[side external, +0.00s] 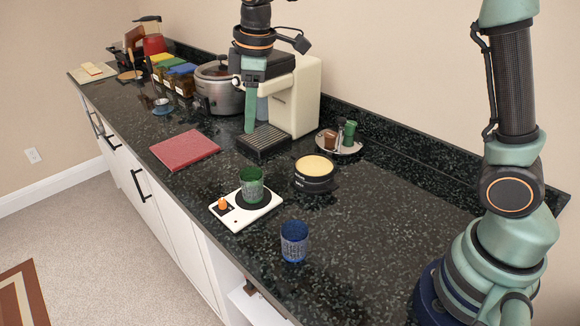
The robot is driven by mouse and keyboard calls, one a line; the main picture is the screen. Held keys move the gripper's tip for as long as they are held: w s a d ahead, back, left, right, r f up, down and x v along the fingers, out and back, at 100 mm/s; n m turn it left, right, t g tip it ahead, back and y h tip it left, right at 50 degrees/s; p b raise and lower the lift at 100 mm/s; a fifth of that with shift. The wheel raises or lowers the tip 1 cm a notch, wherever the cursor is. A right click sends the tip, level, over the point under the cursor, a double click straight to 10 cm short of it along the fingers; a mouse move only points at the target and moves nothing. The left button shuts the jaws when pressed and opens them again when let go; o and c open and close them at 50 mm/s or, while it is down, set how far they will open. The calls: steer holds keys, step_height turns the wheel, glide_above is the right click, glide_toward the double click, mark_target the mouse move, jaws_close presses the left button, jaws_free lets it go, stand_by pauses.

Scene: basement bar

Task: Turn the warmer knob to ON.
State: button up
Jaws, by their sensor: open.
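The warmer (240,220) is a flat white unit near the counter's front edge in the side external view. Its orange knob (222,203) stands at its left end on a dark patch. Which way the knob points is too small to tell. A green patterned cup (251,185) stands upright on the warmer's round dark plate, right of the knob. My gripper (252,128) is open and points down, well above and behind the warmer in the picture, in front of the cream coffee machine. It is apart from the knob, and one finger is partly hidden.
A blue cup (294,241) stands right of the warmer. A round black container with a yellow top (314,172) is behind it. The coffee machine (296,98), a red mat (185,149) and a steel cooker (218,92) stand farther back. The counter at right is clear.

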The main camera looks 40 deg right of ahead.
mark_target(222, 200)
steer(key=w+a+f+n+g, duration=0.2)
steer(key=w+a+f+n, duration=0.35)
steer(key=f, duration=0.35)
steer(key=shift+m, duration=0.25)
steer(key=f, duration=0.8)
steer(key=a+f, duration=0.1)
steer(key=f, duration=0.3)
steer(key=shift+s, duration=0.15)
jaws_close()
